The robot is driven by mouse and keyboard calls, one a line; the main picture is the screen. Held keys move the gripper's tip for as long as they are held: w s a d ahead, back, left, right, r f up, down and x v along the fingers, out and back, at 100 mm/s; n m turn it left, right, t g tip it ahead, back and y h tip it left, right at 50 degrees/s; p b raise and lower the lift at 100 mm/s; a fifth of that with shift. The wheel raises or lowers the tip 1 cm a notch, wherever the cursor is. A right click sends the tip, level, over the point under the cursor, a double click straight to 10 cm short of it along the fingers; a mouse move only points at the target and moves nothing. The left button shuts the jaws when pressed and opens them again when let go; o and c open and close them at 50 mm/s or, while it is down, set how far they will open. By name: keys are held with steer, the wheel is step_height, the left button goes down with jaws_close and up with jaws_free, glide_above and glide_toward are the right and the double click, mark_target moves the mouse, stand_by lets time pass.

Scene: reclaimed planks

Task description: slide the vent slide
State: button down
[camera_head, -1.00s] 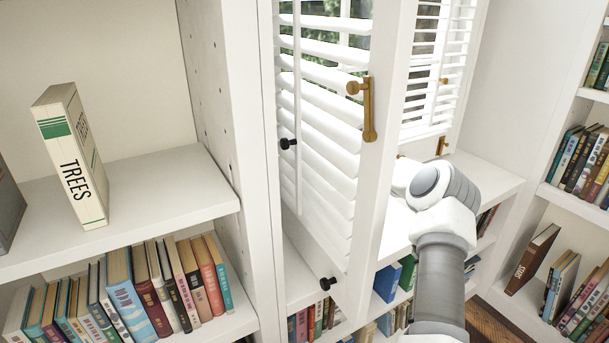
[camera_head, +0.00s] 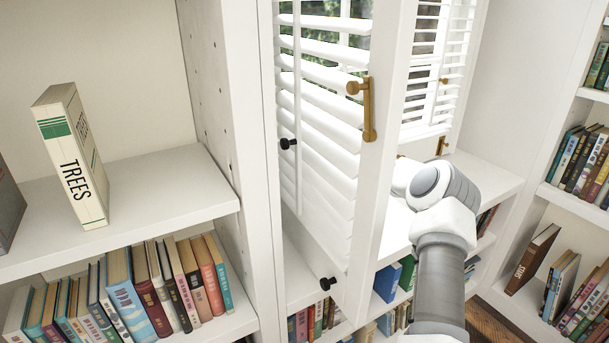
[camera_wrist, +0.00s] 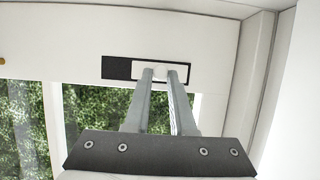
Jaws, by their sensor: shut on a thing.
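The vent slide is a pale plate (camera_wrist: 177,66) in a dark slot (camera_wrist: 117,68) on the white window frame, in the wrist view. The dark part of the slot shows mostly to the left of the plate. My gripper (camera_wrist: 159,72) is shut on a small light knob at the middle of the plate, between the two fingertips. In the head view my arm reaches behind the open shutter, and the gripper and vent are hidden there.
An open white shutter panel (camera_head: 325,150) with a brass handle (camera_head: 368,108) stands left of my arm. Bookshelves (camera_head: 140,195) stand at the left and right. Glass panes with greenery (camera_wrist: 92,118) lie below the vent in the wrist view.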

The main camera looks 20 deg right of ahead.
steer(key=shift+r, duration=0.1)
steer(key=d+p, duration=0.1)
steer(key=p, duration=0.2)
steer(key=d+p, duration=0.1)
steer(key=p, duration=0.3)
steer(key=w+d+p, duration=0.1)
steer(key=d+p, duration=0.1)
steer(key=p, duration=0.2)
steer(key=shift+r, duration=0.3)
steer(key=shift+d+f, duration=0.15)
steer(key=c, duration=0.7)
jaws_free()
steer(key=shift+f, duration=0.1)
steer(key=shift+c, duration=0.2)
steer(key=shift+f, duration=0.1)
steer(key=shift+s, duration=0.15)
